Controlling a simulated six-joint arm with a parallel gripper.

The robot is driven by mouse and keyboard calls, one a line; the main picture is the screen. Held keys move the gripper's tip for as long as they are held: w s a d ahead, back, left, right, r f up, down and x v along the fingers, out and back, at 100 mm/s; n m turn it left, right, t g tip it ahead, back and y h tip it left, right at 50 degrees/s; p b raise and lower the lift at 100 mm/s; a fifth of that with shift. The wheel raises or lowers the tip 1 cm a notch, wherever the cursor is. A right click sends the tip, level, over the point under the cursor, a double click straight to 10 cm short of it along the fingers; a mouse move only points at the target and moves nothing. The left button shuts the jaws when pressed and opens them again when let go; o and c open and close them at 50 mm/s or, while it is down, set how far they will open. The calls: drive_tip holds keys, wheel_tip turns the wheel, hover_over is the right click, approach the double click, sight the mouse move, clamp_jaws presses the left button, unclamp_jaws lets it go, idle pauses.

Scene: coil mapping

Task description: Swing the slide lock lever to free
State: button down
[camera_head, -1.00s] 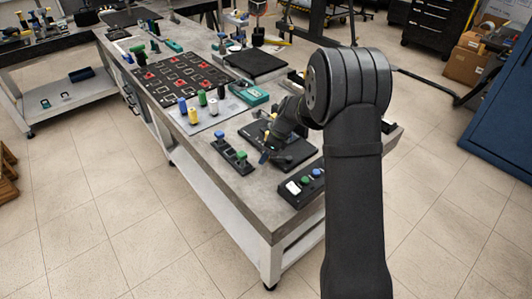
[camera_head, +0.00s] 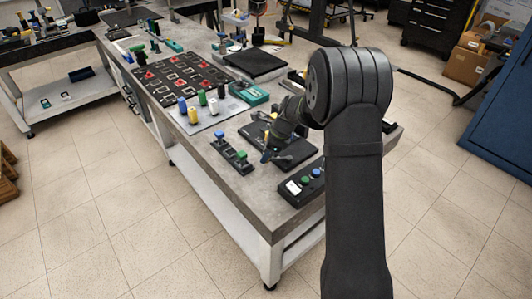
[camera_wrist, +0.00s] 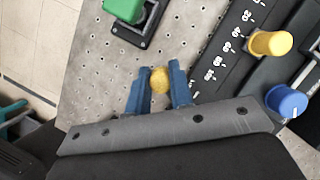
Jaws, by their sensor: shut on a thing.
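In the wrist view, my gripper (camera_wrist: 158,92) has two blue fingers, one on each side of a round yellow knob (camera_wrist: 159,80), and is shut on it. The knob seems to be the end of the slide lock lever; its arm is hidden, so its angle cannot be told. A black slide panel (camera_wrist: 228,58) with white scale marks lies to the right and carries a yellow cylindrical knob (camera_wrist: 271,42). In the head view, my gripper (camera_head: 268,156) is low at the black fixture (camera_head: 300,156) near the bench's front end, partly hidden by my arm.
In the wrist view, a blue knob (camera_wrist: 286,101) is close to the right of my gripper, and a green knob (camera_wrist: 125,9) stands at upper left. In the head view, a two-knob block (camera_head: 232,155) and a button box (camera_head: 301,185) flank the fixture.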

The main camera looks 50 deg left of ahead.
drive_tip(key=shift+s+d+n+g+h, duration=0.35)
drive_tip(key=shift+d+n, duration=0.45)
drive_tip(key=shift+n, duration=0.4)
drive_tip(key=d+n, duration=0.1)
drive_tip(key=n+h, duration=0.1)
drive_tip(key=shift+s+d+n, duration=0.3)
drive_tip(key=shift+d+n, duration=0.1)
drive_tip(key=shift+w+d+n+g+h, duration=0.15)
drive_tip(key=shift+d+n+h, duration=0.3)
drive_tip(key=shift+d+n, duration=0.55)
drive_tip(key=shift+s+d+n+g+h, duration=0.15)
drive_tip(key=shift+d+n+h, duration=0.35)
drive_tip(key=shift+n, duration=0.8)
drive_tip(key=shift+w+d, duration=0.1)
drive_tip(key=shift+d, duration=0.05)
drive_tip(key=c, duration=1.3)
unclamp_jaws()
drive_tip(key=shift+r, duration=0.1)
drive_tip(key=v, duration=1.7)
drive_tip(key=shift+w+d, duration=0.1)
drive_tip(key=shift+w, duration=0.15)
